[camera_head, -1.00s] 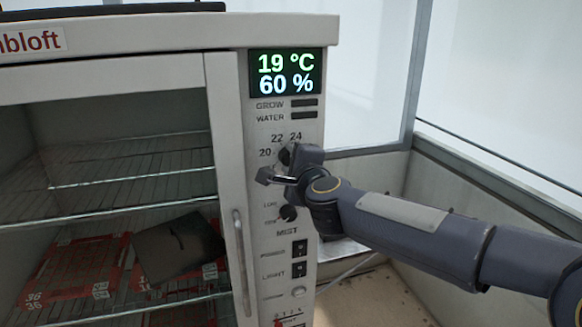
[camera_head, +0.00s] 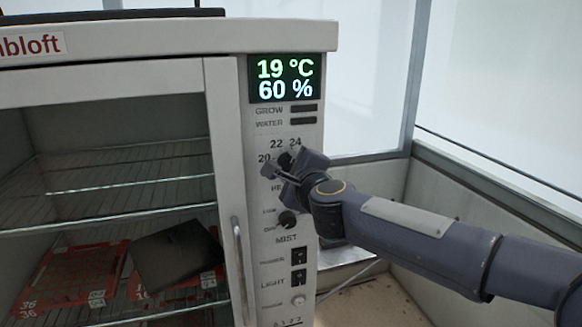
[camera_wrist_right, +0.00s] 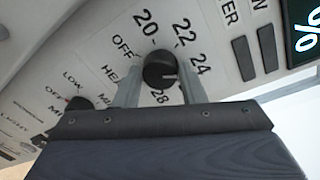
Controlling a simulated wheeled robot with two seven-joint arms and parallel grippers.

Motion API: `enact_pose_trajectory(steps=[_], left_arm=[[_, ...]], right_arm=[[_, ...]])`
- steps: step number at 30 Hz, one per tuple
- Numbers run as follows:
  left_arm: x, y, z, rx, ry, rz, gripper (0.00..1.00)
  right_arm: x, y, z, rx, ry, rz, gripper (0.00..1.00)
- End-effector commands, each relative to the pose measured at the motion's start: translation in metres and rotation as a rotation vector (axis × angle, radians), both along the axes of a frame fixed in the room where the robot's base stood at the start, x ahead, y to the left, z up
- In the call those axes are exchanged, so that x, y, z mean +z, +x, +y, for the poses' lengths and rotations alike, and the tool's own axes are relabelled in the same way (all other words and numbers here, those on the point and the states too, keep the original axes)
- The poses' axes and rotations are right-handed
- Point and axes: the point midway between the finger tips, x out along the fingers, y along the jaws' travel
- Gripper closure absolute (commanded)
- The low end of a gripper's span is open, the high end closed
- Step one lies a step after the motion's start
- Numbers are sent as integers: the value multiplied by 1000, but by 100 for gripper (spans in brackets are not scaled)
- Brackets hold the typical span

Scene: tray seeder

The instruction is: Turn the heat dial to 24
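The heat dial (camera_wrist_right: 160,70) is a round black knob on the white control panel. Numbers 20, 22, 24 and 28 ring it, with OFF to the left in the right wrist view. A small pale mark shows on its right side; its exact reading is unclear. My right gripper (camera_wrist_right: 158,88) has one finger on each side of the dial, with narrow gaps visible, so it looks open around it. In the head view the right gripper (camera_head: 280,172) partly covers the dial (camera_head: 284,159). The display (camera_head: 285,78) reads 19 °C and 60 %. My left gripper is not in view.
The mist dial (camera_head: 287,219) sits just below, close to my right gripper. Switches (camera_head: 298,256) lie further down. The cabinet door handle (camera_head: 239,262) is left of the panel. Red trays (camera_head: 75,275) and a dark sheet (camera_head: 178,258) lie inside. A wall stands to the right.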

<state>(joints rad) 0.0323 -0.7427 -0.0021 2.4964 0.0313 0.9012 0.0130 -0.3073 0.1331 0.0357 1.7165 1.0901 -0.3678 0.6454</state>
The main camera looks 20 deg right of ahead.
Motion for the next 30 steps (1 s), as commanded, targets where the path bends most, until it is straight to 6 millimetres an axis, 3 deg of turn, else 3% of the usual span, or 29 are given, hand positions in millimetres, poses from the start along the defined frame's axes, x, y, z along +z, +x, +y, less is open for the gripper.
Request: enact_pose_trajectory(steps=[1, 4, 14, 24, 30], left_arm=[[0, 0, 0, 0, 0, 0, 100], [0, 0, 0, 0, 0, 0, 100], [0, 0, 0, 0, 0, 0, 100], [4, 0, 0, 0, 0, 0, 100], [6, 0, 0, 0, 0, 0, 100]], right_arm=[[-1, 0, 0, 0, -1, 2, 56], [-1, 0, 0, 0, -1, 2, 43], [1, -3, 0, 0, -1, -1, 42], [6, -55, -3, 0, 0, -2, 42], [7, -75, -4, 0, 0, 0, 42]])
